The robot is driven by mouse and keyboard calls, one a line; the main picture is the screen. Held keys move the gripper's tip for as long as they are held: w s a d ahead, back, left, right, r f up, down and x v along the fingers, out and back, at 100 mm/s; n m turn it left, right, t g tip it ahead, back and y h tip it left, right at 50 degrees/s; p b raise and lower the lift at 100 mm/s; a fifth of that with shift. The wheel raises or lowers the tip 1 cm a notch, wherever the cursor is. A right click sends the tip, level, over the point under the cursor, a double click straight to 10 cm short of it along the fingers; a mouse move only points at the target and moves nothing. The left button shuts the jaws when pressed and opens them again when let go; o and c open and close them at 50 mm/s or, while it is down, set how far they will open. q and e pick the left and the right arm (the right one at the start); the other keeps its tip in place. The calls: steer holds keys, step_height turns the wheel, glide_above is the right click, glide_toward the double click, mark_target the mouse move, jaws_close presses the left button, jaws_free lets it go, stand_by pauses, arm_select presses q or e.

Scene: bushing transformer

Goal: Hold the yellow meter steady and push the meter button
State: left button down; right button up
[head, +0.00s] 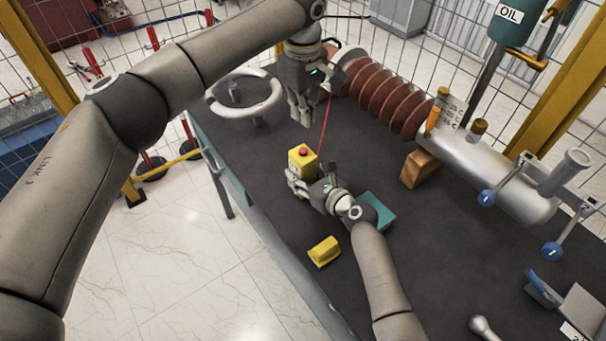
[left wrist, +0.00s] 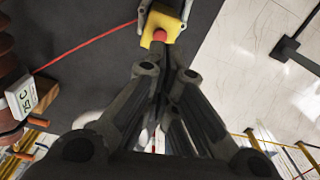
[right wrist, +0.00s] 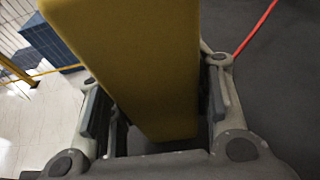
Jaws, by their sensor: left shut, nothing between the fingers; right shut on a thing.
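The yellow meter (head: 302,161) stands upright near the left edge of the dark table, with its red button (head: 303,151) on top. My right gripper (head: 304,184) is shut on the meter; in the right wrist view its fingers flank the yellow body (right wrist: 150,65). My left gripper (head: 301,118) is shut and empty, pointing down above the meter and apart from it. In the left wrist view, the closed fingers (left wrist: 166,78) are near the red button (left wrist: 160,35) in the picture; the gap's depth is hard to judge there.
A brown ribbed bushing (head: 385,97) with a silver cylinder (head: 500,180) lies across the table's back right. A metal ring (head: 245,97) stands at the back left. A yellow block (head: 323,251) and a teal object (head: 379,212) lie near my right arm. A red line runs beside the meter.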

mark_target(300, 150)
arm_select(q)
steer(key=shift+w+a+f+m+t+h, duration=0.1)
steer(key=shift+a+f+m+t+h, duration=0.05)
steer(key=shift+f+m+t+h, duration=1.1)
steer(key=shift+w+a+f+m+t+h, duration=0.15)
steer(key=shift+f+m+t+h, duration=0.75)
steer(key=shift+f+m, duration=0.6)
steer(key=shift+w+a+f+m+t+h, duration=0.1)
steer(key=shift+f+m+t+h, duration=0.85)
steer(key=shift+f+m+t, duration=0.35)
